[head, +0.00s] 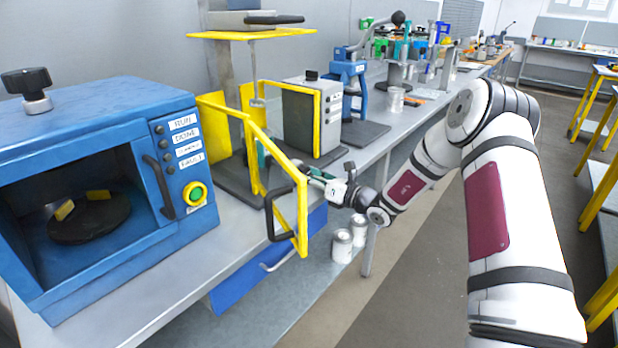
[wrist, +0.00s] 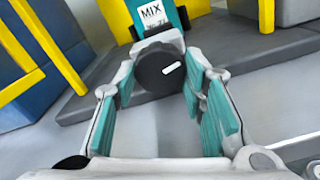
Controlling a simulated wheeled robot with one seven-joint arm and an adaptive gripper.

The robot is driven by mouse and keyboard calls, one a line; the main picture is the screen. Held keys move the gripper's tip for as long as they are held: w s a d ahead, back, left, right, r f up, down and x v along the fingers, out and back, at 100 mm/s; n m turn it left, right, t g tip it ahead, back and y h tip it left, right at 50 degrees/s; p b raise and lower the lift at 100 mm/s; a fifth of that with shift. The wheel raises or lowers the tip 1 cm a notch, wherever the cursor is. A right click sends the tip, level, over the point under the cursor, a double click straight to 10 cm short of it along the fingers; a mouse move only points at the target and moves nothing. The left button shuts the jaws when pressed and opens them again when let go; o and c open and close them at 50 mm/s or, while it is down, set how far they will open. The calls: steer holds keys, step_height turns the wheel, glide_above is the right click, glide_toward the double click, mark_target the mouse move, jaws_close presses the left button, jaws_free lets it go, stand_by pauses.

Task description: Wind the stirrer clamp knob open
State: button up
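The round black clamp knob (wrist: 160,70) with a white mark on its face is in the middle of the wrist view. It sits on the front of a teal part (wrist: 158,18) labelled MIX. My gripper (wrist: 159,78) has one teal-padded finger on each side of the knob. The fingers are apart, and I cannot tell whether the pads touch the knob. In the head view my gripper (head: 312,173) is by the open yellow guard frame (head: 284,160), above the bench's front edge. The guard bars and fingers hide the knob there.
A blue oven-like machine (head: 100,110) with a green button stands on the left. A grey boxed machine (head: 312,120) stands behind the guard. The guard's black handle (head: 270,210) juts over the bench edge. Metal cans (head: 345,243) stand on the lower shelf. The aisle floor is clear.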

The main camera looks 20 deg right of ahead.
steer(key=shift+n, duration=0.3)
steer(key=n, duration=0.3)
steer(key=shift+n, duration=0.3)
steer(key=n+b, duration=0.1)
steer(key=n, duration=0.2)
steer(key=shift+n, duration=0.3)
steer(key=n+b, duration=0.1)
steer(key=n, duration=0.3)
steer(key=shift+w+d+n+b, duration=0.1)
steer(key=shift+n+b, duration=0.2)
steer(key=shift+b, duration=0.05)
steer(key=shift+n+b, duration=0.75)
steer(key=shift+n, duration=0.75)
steer(key=o, duration=1.2)
steer(key=shift+c, duration=0.2)
